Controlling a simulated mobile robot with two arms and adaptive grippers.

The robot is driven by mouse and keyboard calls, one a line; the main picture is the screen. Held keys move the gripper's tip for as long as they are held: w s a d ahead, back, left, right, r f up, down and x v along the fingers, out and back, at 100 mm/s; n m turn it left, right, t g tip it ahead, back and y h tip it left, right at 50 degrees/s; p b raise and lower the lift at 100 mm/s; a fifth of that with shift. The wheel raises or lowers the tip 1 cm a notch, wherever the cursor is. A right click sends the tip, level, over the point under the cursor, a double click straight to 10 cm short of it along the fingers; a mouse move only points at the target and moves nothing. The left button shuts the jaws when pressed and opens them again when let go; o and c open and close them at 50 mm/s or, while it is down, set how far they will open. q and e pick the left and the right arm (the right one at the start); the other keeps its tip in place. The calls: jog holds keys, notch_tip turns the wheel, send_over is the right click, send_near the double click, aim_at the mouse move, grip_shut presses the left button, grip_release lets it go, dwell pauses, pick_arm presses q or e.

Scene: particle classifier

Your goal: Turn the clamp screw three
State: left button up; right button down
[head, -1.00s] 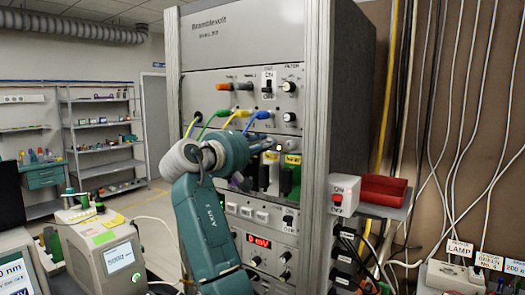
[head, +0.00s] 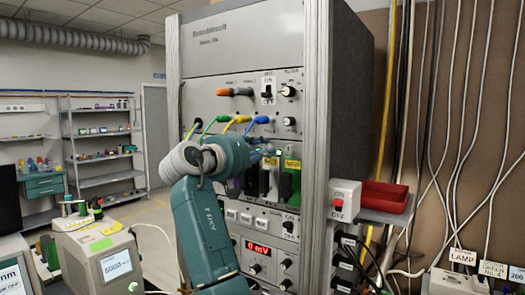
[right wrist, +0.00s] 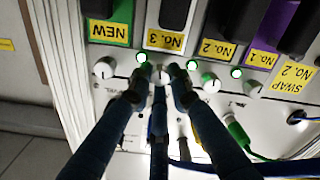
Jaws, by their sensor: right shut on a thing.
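The clamp screw under the "No. 3" label (right wrist: 163,41) is a small round light-coloured knob (right wrist: 160,76) on the pale panel, in the right wrist view. In the head view my right gripper (head: 266,154) reaches the rack front just below the coloured cables, and the arm hides much of the contact. The screw's angle cannot be read. My left gripper is not in view.
Similar knobs sit close by, under "NEW" (right wrist: 105,67) and under "No. 2" (right wrist: 210,82). Small green lights (right wrist: 191,66) and a green cable plug (right wrist: 236,130) are near the fingers. A red tray (head: 385,196) and an ON/OFF switch box (head: 344,198) stand right of the rack.

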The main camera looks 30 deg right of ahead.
jog(key=shift+f, duration=0.25)
jog(key=c, duration=1.7)
grip_release()
jog(key=shift+o, duration=0.6)
jog(key=shift+r, duration=0.15)
jog(key=v, duration=1.2)
